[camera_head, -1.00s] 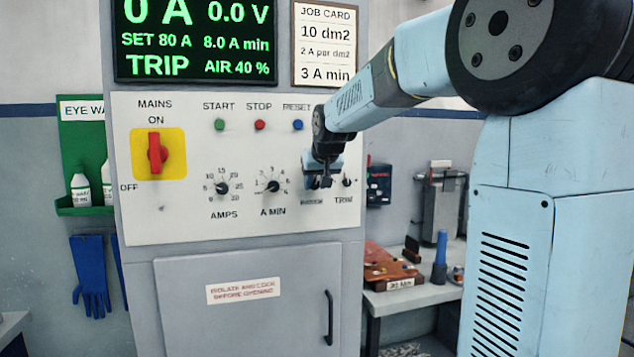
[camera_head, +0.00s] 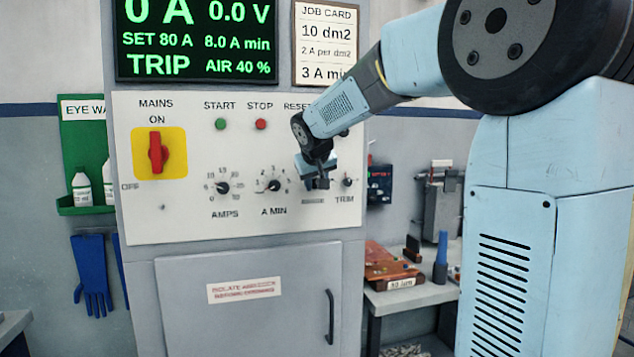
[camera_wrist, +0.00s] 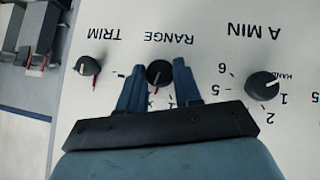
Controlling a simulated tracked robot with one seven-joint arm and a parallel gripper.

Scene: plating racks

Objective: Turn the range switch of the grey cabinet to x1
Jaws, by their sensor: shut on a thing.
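The grey cabinet (camera_head: 230,262) fills the middle of the head view, with a white control panel (camera_head: 185,215). In the wrist view, which is upside down, the range switch (camera_wrist: 160,73) is a round black knob beside the RANGE lettering. My gripper (camera_wrist: 158,77) has one blue finger on each side of the knob and is shut on it. A thin pointer line shows on the knob's lower side, near a partly hidden scale mark; I cannot tell the exact setting. In the head view my gripper (camera_head: 318,182) covers the switch.
The TRIM knob (camera_head: 347,181) and A MIN knob (camera_head: 274,185) sit close on either side. The red MAINS switch (camera_head: 158,153) is at the panel's left. The display (camera_head: 195,40) reads TRIP. A bench (camera_head: 415,297) with tools stands right of the cabinet.

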